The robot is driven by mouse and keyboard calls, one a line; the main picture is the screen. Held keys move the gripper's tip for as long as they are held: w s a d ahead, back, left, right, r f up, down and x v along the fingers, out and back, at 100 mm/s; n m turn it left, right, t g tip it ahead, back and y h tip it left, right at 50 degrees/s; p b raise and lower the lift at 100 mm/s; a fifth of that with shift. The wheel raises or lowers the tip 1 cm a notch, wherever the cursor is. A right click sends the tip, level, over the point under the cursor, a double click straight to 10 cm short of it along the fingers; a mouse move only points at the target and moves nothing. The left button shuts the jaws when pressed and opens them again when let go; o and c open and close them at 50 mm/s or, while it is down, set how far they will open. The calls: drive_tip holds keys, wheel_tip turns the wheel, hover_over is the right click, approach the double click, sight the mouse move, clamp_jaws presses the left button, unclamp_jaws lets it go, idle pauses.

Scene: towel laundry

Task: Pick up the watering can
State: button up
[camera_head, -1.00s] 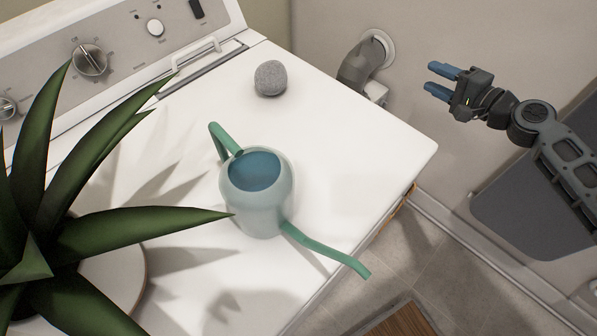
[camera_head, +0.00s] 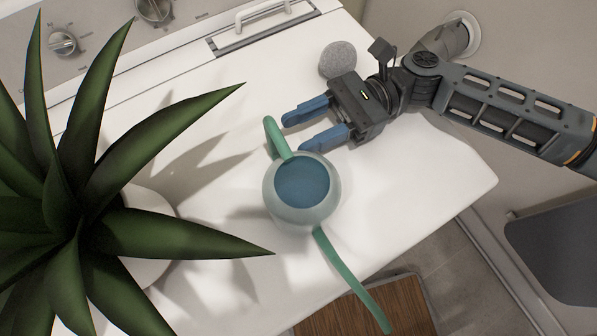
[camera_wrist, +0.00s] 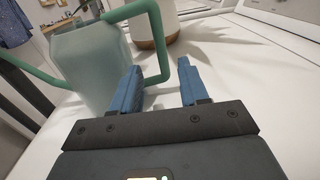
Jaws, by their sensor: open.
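The watering can (camera_head: 327,205), pale green with a darker green handle and long spout, stands upright on the white washer top. Its handle (camera_head: 273,136) points up and left in the head view, and its spout points down and right. My gripper (camera_head: 292,130), with blue fingers, is open and empty beside the handle, at its right in the head view. In the wrist view the can (camera_wrist: 88,65) is at the upper left. Its handle (camera_wrist: 160,45) shows just beyond the fingers (camera_wrist: 158,72); whether the left finger touches it, I cannot tell.
A large spiky plant (camera_head: 70,215) in a white pot stands left of the can, one leaf tip reaching near it. A grey stone (camera_head: 337,59) lies behind my gripper. The washer's control panel (camera_head: 110,30) is at the back. The top right of the can is clear.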

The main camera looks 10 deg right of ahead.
drive_tip(key=p+x, duration=0.2)
drive_tip(key=x, duration=0.4)
drive_tip(key=shift+a+r, duration=0.1)
drive_tip(key=shift+a, duration=0.65)
drive_tip(key=shift+c, duration=0.2)
clamp_jaws()
